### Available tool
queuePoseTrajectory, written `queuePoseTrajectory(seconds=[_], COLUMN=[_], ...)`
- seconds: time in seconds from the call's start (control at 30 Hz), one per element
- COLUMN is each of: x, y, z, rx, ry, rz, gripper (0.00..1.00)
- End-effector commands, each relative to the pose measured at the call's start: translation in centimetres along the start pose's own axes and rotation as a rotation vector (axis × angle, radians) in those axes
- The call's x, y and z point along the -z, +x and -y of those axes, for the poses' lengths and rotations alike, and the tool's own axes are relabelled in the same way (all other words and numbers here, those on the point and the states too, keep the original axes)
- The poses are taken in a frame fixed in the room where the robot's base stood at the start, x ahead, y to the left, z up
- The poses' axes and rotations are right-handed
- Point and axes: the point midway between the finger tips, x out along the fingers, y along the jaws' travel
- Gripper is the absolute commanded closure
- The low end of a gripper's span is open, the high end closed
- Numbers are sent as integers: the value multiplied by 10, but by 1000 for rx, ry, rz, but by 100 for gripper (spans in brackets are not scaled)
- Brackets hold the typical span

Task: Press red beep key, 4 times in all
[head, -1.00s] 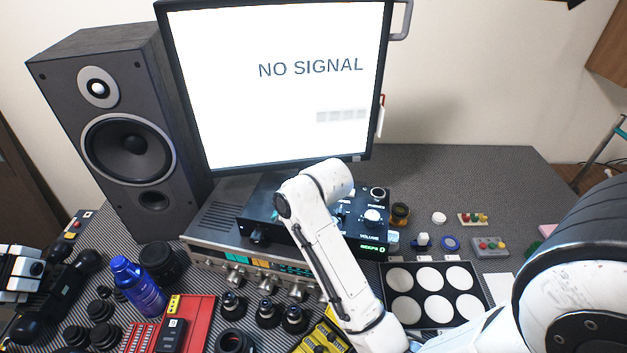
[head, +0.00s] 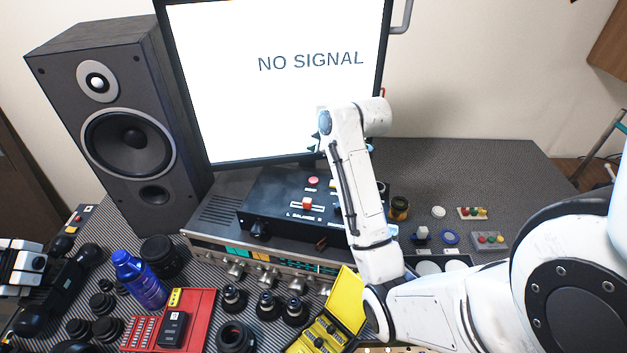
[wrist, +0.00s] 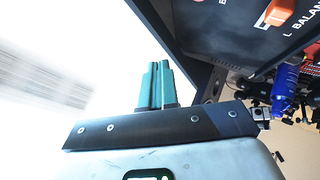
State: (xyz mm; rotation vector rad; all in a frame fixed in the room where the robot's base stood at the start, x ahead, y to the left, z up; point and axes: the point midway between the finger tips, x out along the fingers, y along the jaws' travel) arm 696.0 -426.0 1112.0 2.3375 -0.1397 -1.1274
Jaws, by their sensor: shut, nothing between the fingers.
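A round red key (head: 313,181), which I take for the beep key, sits on top of the black control box (head: 277,217). In front of it is an orange-red slider (head: 306,204) marked balance. In the wrist view the slider (wrist: 278,12) shows at the top right. My gripper (head: 313,143) is raised in front of the monitor's lower edge, above and behind the red key and apart from it. In the wrist view its teal fingers (wrist: 158,66) are shut together with nothing between them. My arm hides the right part of the box.
The monitor (head: 270,110) reading NO SIGNAL stands close behind my gripper. A speaker (head: 120,130) is at left. In front are a silver receiver (head: 210,245), a blue bottle (head: 140,280) and a yellow case (head: 345,300). The mat behind right is clear.

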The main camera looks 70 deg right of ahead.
Motion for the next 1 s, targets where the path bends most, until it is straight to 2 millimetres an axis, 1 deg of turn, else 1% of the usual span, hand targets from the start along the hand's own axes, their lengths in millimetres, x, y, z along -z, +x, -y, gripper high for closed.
queuePoseTrajectory(seconds=[0.17, 0.5, 0.7, 0.83, 1.0], x=[-8, -29, -39, -43, -44], y=[10, 40, 54, 59, 60], z=[8, 30, 40, 44, 44], rx=[0, 1, 2, 0, 0], ry=[1, 1, 1, 1, 1], rz=[1, 0, 0, 0, 0], gripper=[100, 100, 100, 100, 100])
